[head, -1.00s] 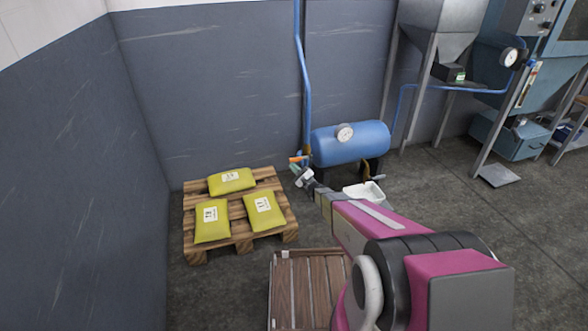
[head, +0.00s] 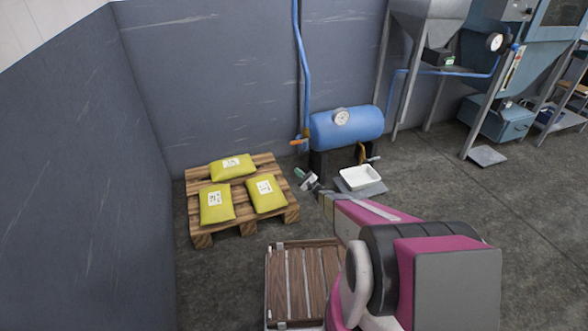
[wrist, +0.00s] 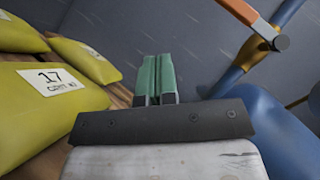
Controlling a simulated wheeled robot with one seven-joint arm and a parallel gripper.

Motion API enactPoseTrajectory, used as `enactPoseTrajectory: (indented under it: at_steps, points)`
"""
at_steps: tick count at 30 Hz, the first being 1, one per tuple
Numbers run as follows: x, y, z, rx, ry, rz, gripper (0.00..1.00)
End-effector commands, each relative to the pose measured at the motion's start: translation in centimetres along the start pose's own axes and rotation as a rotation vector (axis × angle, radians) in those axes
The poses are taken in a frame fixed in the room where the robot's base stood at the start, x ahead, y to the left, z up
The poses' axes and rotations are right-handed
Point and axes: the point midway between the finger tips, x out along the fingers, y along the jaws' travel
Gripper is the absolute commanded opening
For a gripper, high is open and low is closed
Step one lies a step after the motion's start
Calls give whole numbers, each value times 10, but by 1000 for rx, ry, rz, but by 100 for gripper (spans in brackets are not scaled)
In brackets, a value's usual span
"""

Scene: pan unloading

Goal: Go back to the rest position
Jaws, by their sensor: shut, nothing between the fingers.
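My gripper (head: 306,179) is at the end of my magenta arm, in the air between the pallet and the blue tank in the head view. In the wrist view its two green fingers (wrist: 155,80) are together with nothing between them. The gripper touches nothing that I can see. My arm reaches forward from the lower right of the head view.
A wooden pallet (head: 203,239) with yellow bags (head: 267,194) stands at the left by the wall. A blue tank (head: 346,128) with an orange-handled valve (head: 298,142) is behind my gripper. A white tray (head: 360,177) is right of it. A slatted wooden crate (head: 303,275) is in front.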

Motion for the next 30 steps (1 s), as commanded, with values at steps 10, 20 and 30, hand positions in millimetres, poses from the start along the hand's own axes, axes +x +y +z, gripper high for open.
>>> enactPoseTrajectory:
  at_steps: [10,20,30]
  points:
    - [-10,2,-6,1,-1,1,0]
    - [-9,2,-6,1,-1,2,0]
    - [16,-2,65,-26,-80,271,0]
